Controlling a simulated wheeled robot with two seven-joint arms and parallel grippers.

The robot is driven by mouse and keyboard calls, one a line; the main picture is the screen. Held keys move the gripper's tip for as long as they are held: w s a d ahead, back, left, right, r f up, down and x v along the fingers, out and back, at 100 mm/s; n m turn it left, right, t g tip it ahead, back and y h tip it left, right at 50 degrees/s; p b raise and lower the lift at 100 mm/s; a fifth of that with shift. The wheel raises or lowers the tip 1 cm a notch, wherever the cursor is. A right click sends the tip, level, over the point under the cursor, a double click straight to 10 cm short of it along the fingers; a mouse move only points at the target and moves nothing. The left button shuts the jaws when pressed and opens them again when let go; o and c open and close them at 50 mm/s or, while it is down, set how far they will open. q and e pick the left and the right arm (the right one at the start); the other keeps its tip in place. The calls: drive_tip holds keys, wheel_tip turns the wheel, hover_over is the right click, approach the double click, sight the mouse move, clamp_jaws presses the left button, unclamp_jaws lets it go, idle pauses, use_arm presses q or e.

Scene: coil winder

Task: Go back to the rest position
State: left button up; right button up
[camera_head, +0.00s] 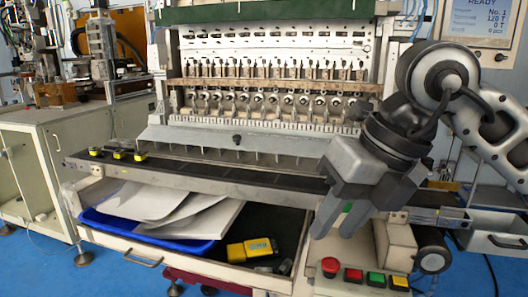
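My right gripper (336,230) hangs with its fingers pointing down, at the right part of the machine's front, in front of the dark rail. Its two grey fingers stand apart with nothing seen between them. A small green patch shows at one finger. My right arm comes in from the right edge. My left gripper and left arm are not in view. The coil winder (270,125) stands ahead, with a row of spindles across its middle.
A control panel with a red knob (330,266) and several buttons (376,279) lies below the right gripper. An open drawer holds a blue tray (150,235) with white sheets and a yellow tool (250,249). Small yellow-black pieces (120,154) sit on the rail's left end.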

drive_tip(key=s+a+r+n+g+y+p, duration=0.1)
drive_tip(key=s+a+r+g+y, duration=0.1)
drive_tip(key=s+a+g+y, duration=0.9)
drive_tip(key=w+d+m+t+y, duration=0.3)
drive_tip(key=w+m+t+y, duration=0.6)
drive_tip(key=m+t, duration=0.8)
drive_tip(key=w+d+f+m+t+h+p, duration=0.1)
drive_tip(key=w+d+f+m+t+h, duration=0.35)
drive_tip(key=f+m+t+h, duration=0.75)
drive_tip(key=s+d+f+m+g+h, duration=0.2)
drive_tip(key=s+f+m+g+h, duration=0.1)
drive_tip(key=f, duration=0.5)
drive_tip(key=s+d+f+m+g+h, duration=0.2)
drive_tip(key=s+f, duration=0.3)
drive_tip(key=f, duration=0.3)
drive_tip(key=s+d+f+m+g+h+p, duration=0.1)
drive_tip(key=s+d+f+m+g+h, duration=0.2)
drive_tip(key=f, duration=0.5)
drive_tip(key=shift+s+d+m+g+h, duration=0.3)
drive_tip(key=shift+s+d+m+g, duration=0.25)
drive_tip(key=shift+s+m, duration=0.25)
drive_tip(key=shift+w+a, duration=0.1)
